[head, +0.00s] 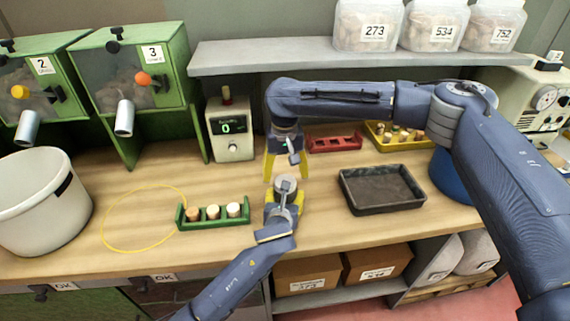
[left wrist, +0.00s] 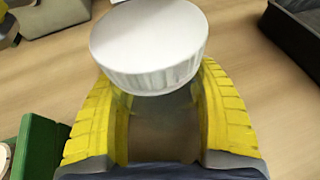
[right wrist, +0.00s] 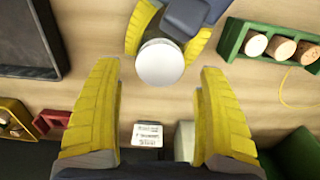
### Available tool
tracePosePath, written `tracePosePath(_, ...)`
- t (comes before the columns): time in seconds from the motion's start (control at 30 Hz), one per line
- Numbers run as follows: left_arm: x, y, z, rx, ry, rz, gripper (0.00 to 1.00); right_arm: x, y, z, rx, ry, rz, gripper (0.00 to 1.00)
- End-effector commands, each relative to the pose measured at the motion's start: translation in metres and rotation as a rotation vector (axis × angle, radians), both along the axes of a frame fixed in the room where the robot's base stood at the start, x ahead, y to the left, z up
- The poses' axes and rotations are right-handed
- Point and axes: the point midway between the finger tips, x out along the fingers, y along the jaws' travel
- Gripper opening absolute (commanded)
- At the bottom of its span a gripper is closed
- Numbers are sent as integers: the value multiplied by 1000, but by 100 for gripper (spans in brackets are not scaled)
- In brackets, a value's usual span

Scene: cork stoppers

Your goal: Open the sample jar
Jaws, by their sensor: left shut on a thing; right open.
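The sample jar has a round white lid with a ribbed edge, large in the left wrist view (left wrist: 148,45). Its see-through body (left wrist: 165,118) stands between the yellow fingers of my left gripper (left wrist: 160,100), which is shut on it. The lid is on the jar. My right gripper (head: 287,168) points down above the jar in the head view, open and empty. In the right wrist view the lid (right wrist: 160,62) lies between its spread fingertips (right wrist: 158,72), apart from both. The jar is mostly hidden in the head view.
A green rack (head: 213,223) with three corks stands left of the grippers. A dark tray (head: 382,208) lies to the right. A scale (head: 231,143), a red rack (head: 333,142) and a yellow bin (head: 372,128) stand behind. A yellow ring (head: 104,228) marks bare bench at left.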

Motion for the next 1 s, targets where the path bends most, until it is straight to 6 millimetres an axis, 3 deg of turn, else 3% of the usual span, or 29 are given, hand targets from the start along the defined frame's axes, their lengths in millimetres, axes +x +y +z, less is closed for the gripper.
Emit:
tracePosePath(0.3,0,0,1,0,-1,0,0,0,0,-29,0,1,2,75)
tracePosePath(0.77,0,0,1,0,-1,0,0,0,0,-34,0,0,2,75)
tracePosePath(1.0,0,0,1,0,-1,0,0,0,0,-34,0,0,2,47)
